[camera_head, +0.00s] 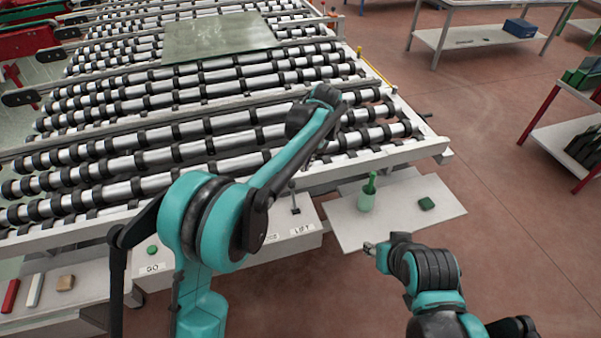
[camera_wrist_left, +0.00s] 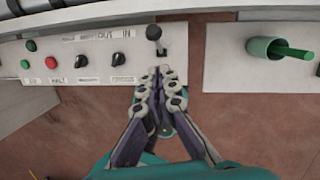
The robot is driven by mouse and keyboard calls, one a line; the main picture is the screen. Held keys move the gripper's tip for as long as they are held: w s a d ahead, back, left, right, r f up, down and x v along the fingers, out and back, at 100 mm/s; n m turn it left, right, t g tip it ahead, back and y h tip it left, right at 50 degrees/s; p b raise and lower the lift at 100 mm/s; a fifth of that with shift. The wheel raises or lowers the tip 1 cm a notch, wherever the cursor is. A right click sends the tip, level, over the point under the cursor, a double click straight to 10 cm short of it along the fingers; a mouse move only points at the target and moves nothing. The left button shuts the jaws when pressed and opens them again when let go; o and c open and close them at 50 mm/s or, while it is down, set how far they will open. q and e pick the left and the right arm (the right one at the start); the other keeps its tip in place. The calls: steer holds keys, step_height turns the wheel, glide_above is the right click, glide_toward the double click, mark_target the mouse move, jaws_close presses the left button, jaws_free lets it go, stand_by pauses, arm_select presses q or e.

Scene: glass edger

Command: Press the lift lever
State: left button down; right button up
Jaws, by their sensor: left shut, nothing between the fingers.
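The lift lever (camera_head: 294,200) is a short dark upright stick at the right end of the white control panel, just behind the LIFT label (camera_head: 302,230). In the left wrist view its black knob (camera_wrist_left: 154,33) shows just beyond my left fingertips (camera_wrist_left: 160,75). My left gripper (camera_head: 260,200) is shut and empty, with its fingers side by side toward the lever. A small gap shows between tips and knob in that view; I cannot tell whether they touch. In the head view the arm partly hides the gripper. My right gripper (camera_head: 370,248) is over the side shelf's front edge; its opening is unclear.
The panel also carries a green button (camera_wrist_left: 30,46), a red button (camera_wrist_left: 50,62) and two black knobs (camera_wrist_left: 81,61). A green cup (camera_head: 366,200) and a dark green block (camera_head: 427,203) stand on the side shelf (camera_head: 345,228). A roller conveyor (camera_head: 110,165) carries a glass sheet (camera_head: 218,38).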

arm_select(q)
steer(key=shift+v, duration=1.1)
steer(key=shift+a, duration=0.15)
steer(key=shift+s, duration=0.1)
steer(key=shift+a, duration=0.1)
